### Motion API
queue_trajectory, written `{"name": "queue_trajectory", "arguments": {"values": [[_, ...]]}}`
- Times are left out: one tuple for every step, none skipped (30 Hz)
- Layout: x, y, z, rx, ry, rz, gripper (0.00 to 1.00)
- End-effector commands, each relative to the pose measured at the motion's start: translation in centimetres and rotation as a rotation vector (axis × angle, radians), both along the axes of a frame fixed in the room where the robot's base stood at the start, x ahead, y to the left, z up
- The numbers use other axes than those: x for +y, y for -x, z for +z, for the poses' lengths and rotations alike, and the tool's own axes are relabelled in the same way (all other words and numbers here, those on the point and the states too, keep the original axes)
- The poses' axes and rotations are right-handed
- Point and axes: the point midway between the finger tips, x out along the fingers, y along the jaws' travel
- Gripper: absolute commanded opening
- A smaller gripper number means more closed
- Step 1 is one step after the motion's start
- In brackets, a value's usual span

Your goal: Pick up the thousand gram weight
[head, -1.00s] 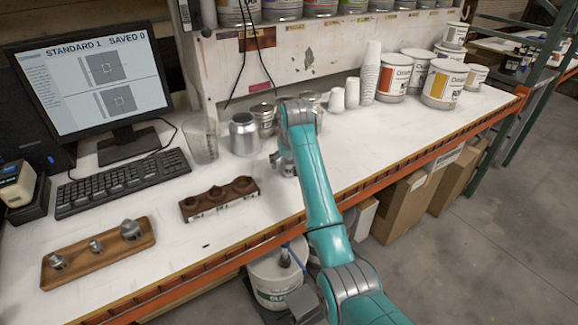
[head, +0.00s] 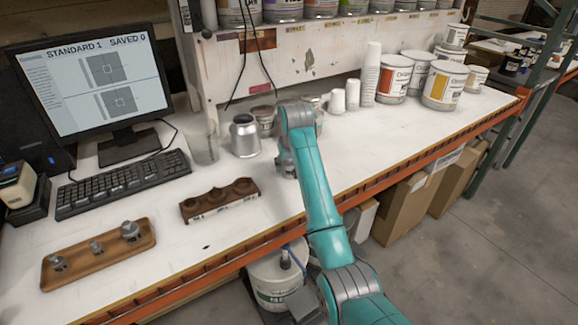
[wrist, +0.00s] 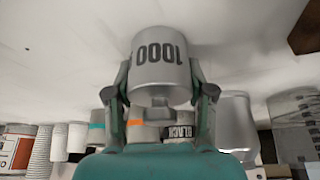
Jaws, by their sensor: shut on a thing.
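The thousand gram weight (wrist: 160,66) is a silver metal cylinder with a narrower neck, marked "1000", which reads upside down in the wrist view. My gripper (wrist: 160,82) is shut on it, with one finger against each side. In the head view my gripper (head: 287,165) is over the white bench, right of the dark holder, and mostly hidden by my arm. The weight cannot be made out clearly there. I cannot tell whether its base touches the bench.
A dark holder (head: 218,201) with round recesses sits left of my gripper. A wooden tray (head: 85,269) with smaller weights lies at front left. A silver can (head: 244,135), clear cup (head: 203,143) and white cups (head: 352,93) stand behind. Bare bench lies to the right.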

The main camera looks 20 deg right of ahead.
Motion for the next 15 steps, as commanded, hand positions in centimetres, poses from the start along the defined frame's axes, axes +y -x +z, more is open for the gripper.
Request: {"name": "queue_trajectory", "arguments": {"values": [[0.0,-0.1,0.4,-0.004,0.000,0.000,0.00],[0.0,-0.1,0.6,-0.004,0.000,0.000,0.00],[0.0,-0.1,1.0,-0.005,0.000,0.000,0.00],[0.0,-0.1,1.3,-0.005,0.000,0.000,0.00],[0.0,-0.1,1.7,-0.007,0.000,0.000,0.00],[0.0,-0.2,2.3,-0.008,0.000,0.000,0.00],[0.0,-0.1,2.8,-0.007,0.000,0.000,0.00],[0.0,-0.1,3.3,-0.007,0.000,0.000,0.00],[0.0,-0.1,4.0,-0.008,0.000,0.000,0.00],[0.0,-0.2,4.5,-0.008,0.000,0.000,0.00],[0.0,-0.1,5.1,-0.008,0.000,0.000,0.00],[0.0,-0.1,5.7,-0.008,0.000,0.000,0.00],[0.0,-0.1,6.2,-0.008,0.000,0.000,0.00],[0.0,-0.1,6.7,-0.008,0.000,0.000,0.00],[0.0,-0.1,7.3,-0.007,0.000,0.000,0.00]]}}
